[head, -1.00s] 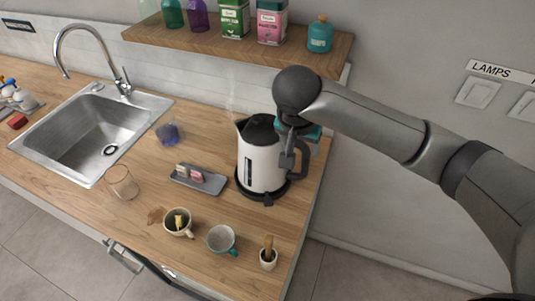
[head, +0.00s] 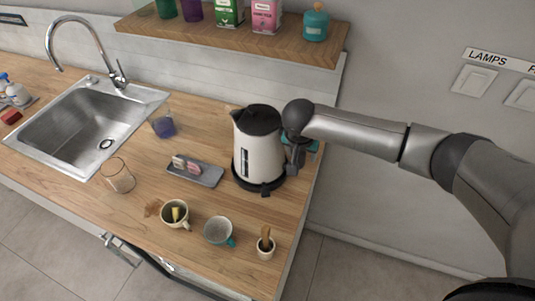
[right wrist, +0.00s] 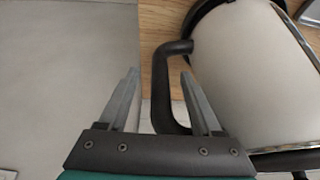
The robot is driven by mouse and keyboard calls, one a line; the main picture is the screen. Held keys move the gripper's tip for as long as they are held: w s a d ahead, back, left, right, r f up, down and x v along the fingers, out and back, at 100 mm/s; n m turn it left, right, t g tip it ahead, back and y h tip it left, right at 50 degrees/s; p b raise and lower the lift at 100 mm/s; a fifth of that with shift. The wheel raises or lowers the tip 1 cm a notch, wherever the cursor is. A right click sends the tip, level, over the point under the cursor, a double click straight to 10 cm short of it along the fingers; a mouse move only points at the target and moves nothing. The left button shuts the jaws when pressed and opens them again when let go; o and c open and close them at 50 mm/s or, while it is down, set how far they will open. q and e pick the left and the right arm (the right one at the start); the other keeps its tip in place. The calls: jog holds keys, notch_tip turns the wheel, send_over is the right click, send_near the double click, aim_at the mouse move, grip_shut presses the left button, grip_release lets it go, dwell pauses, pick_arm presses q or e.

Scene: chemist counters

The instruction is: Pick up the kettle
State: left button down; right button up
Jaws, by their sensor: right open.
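The white kettle (head: 258,152) with a black lid and black base stands upright on the wooden counter near its right end. In the right wrist view the kettle body (right wrist: 255,75) fills the right side. Its black handle (right wrist: 161,85) passes between the fingers of my right gripper (right wrist: 160,90), nearer the right finger. My right gripper (head: 294,160) is open at the right side of the kettle, around the handle and not closed on it. In the head view the handle is mostly hidden by my arm. My left gripper is not in view.
A grey tray (head: 208,179) with small items lies left of the kettle. Cups (head: 218,231), a small pot (head: 265,248) and a clear glass (head: 117,176) stand nearer the front edge. A shelf (head: 230,42) hangs behind. The sink (head: 85,125) is at left.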

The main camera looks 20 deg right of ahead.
jog(key=shift+w+f, duration=0.1)
jog(key=shift+f, duration=0.3)
grip_shut()
jog(key=shift+w+r, duration=0.1)
dwell(1.0)
